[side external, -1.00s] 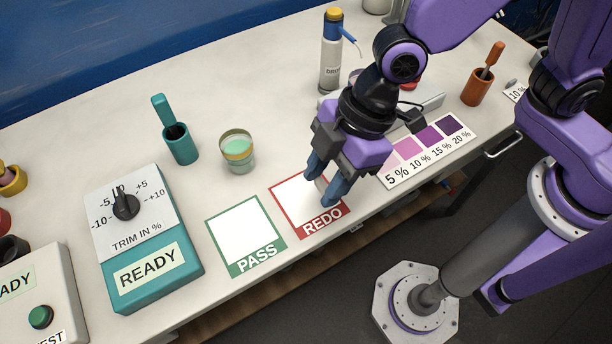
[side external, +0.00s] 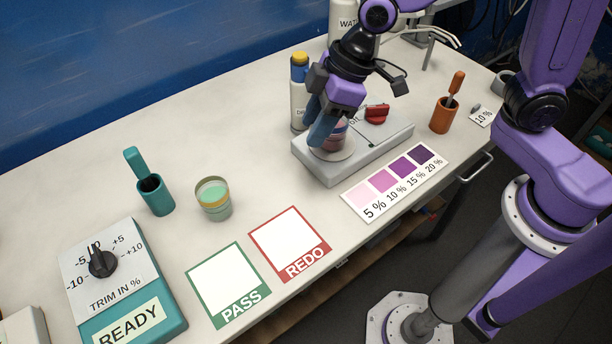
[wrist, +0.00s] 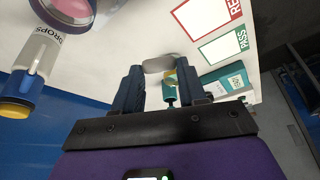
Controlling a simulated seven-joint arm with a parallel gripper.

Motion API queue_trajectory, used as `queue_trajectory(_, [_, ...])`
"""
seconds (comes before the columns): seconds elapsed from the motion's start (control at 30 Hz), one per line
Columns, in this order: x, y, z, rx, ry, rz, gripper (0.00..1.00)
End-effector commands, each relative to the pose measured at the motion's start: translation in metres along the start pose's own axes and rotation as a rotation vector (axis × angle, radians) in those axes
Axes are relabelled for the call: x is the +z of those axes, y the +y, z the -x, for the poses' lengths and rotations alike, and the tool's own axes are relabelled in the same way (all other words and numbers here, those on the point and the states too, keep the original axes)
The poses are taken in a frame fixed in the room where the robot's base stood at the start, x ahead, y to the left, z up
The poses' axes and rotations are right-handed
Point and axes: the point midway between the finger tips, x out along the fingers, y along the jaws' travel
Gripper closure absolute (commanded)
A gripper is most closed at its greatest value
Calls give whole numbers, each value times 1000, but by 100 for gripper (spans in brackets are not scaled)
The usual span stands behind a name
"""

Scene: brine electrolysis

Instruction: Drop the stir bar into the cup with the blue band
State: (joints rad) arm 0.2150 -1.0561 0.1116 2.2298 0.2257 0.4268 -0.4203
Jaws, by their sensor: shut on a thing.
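My gripper (side external: 318,132) is at the hotplate-like stirrer, its fingers pointing down in front of a cup with pink liquid (side external: 337,136). The fingers partly cover this cup, and I cannot make out its band colour. The cup also shows at the top left of the wrist view (wrist: 68,10), to the side of the fingers. In the wrist view my gripper (wrist: 160,72) is shut on a pale grey rounded piece, seemingly the stir bar (wrist: 160,63). The bar is hidden in the side view. Another cup, with green liquid and a yellow band (side external: 214,200), stands on the bench.
The grey stirrer base (side external: 385,145) has a red knob (side external: 376,113). A dropper bottle (side external: 299,100) stands close behind the gripper. The colour chart (side external: 395,183), REDO card (side external: 290,245) and PASS card (side external: 228,285) lie in front. A teal holder (side external: 157,197) stands left.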

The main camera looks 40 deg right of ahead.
Motion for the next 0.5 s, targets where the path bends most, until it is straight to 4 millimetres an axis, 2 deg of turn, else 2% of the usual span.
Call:
queue_trajectory(0.03, [8, 21, 9, 26, 4, -57, 87])
queue_trajectory(0.2, [35, 67, 30, 87, 2, -202, 87])
queue_trajectory(0.33, [50, 88, 41, 116, 0, -272, 87])
queue_trajectory(0.5, [60, 98, 45, 132, -1, -309, 87])
